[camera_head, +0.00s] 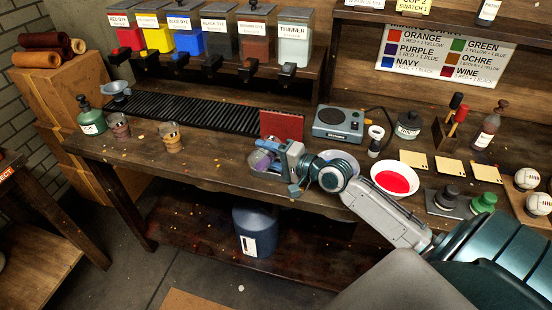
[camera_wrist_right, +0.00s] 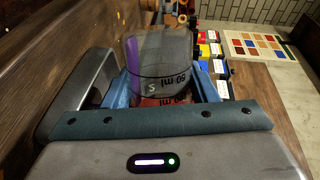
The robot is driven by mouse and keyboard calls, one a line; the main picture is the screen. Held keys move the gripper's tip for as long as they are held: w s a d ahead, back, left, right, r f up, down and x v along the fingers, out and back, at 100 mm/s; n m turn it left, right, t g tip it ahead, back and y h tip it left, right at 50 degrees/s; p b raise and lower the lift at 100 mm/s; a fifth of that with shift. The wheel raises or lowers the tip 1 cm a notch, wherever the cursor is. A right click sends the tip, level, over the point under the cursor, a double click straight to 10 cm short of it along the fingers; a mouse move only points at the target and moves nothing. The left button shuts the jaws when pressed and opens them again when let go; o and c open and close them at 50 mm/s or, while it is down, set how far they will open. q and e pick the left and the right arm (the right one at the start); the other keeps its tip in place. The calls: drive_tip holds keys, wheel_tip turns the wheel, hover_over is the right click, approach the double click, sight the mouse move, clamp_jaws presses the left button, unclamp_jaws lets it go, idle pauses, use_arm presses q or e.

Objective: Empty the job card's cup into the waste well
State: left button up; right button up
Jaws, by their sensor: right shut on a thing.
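My right gripper (camera_head: 270,160) is shut on a clear cup (camera_head: 261,163) above the bench's front part. The cup also shows between the blue fingers in the right wrist view (camera_wrist_right: 160,72). It bears "50 ml" marks, and purple shows in it; how much liquid it holds is unclear. A yellow-edged job card (camera_head: 413,6) at the top reads "SWATCH 1", with a "2" above, partly cut off. Two other cups, one greyish (camera_head: 118,126) and one brownish (camera_head: 171,137), stand at the bench's left. My left gripper is out of view.
A black slatted grating (camera_head: 190,108) runs below the dye dispensers. A white bowl with red liquid (camera_head: 395,180) is near my forearm. A blue container (camera_head: 254,228) sits on the lower shelf.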

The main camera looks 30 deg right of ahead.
drive_tip(key=shift+d+r+m+p, duration=0.15)
drive_tip(key=shift+r+m+p, duration=0.05)
drive_tip(key=shift+m+p, duration=0.3)
idle(0.6)
